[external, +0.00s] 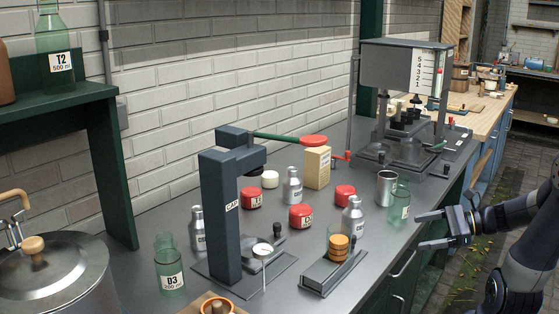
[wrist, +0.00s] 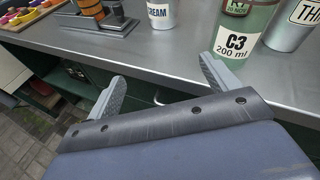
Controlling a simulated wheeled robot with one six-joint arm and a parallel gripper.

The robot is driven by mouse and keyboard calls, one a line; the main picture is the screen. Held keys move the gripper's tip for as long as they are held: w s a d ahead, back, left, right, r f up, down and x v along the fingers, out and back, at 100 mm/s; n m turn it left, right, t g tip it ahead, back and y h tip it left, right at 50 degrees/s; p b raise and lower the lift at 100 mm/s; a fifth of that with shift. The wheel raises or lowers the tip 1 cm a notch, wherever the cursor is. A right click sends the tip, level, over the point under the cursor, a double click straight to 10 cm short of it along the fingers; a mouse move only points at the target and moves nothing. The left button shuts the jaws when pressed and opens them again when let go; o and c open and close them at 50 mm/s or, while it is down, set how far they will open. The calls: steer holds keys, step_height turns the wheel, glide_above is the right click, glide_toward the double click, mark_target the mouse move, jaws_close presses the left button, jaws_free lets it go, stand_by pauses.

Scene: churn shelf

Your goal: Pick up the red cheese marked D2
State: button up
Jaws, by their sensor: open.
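Three red cheeses with small labels sit on the grey bench in the external view: one at the left (external: 252,197), one in the middle (external: 300,217) and one at the right (external: 344,196). Their labels are too small to read, so I cannot tell which is D2. No red cheese shows clearly in the wrist view. My gripper (external: 431,230) is open and empty, off the bench's front edge at the right, well apart from the cheeses. In the wrist view its open fingers (wrist: 160,78) point toward the bench edge with nothing between them.
A green C3 bottle (wrist: 242,25) and a metal cream cup (wrist: 160,14) stand near the edge before my gripper. Metal bottles (external: 353,217), a dark CAP press (external: 222,215) and an orange stack in a holder (external: 338,247) surround the cheeses.

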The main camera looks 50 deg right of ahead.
mark_target(308, 208)
steer(key=w+d+r+m+g+h+p, duration=0.1)
steer(key=w+d+r+m+h+p, duration=0.4)
steer(key=d+r+p, duration=0.7)
steer(key=w+d+r+n+g+y+p, duration=0.25)
steer(key=w+n+p, duration=0.25)
steer(key=w, duration=0.3)
steer(key=w+a+n+y+p, duration=0.2)
steer(key=w+a+n+p, duration=0.25)
steer(key=w, duration=0.35)
steer(key=w+a+f+y+b, duration=0.1)
steer(key=w+a+f, duration=0.1)
steer(key=a+f, duration=0.1)
steer(key=w+a+f+g+y+b, duration=0.1)
steer(key=a+f+y+b, duration=0.1)
steer(key=a, duration=0.3)
steer(key=w+a+f+g+y+b, duration=0.1)
steer(key=w+a+f+y, duration=0.1)
steer(key=a+f, duration=0.3)
steer(key=shift+w+f+m+b, duration=0.1)
steer(key=shift+w+m+b, duration=0.2)
steer(key=shift+m+b, duration=0.05)
steer(key=shift+y, duration=0.35)
steer(key=x, duration=0.4)
steer(key=shift+w+a+p, duration=0.15)
steer(key=shift+a+p, duration=0.2)
steer(key=shift+p, duration=0.05)
steer(key=shift+p+x, duration=0.5)
steer(key=shift+x, duration=2.55)
steer(key=shift+d+f, duration=0.1)
steer(key=shift+f, duration=0.05)
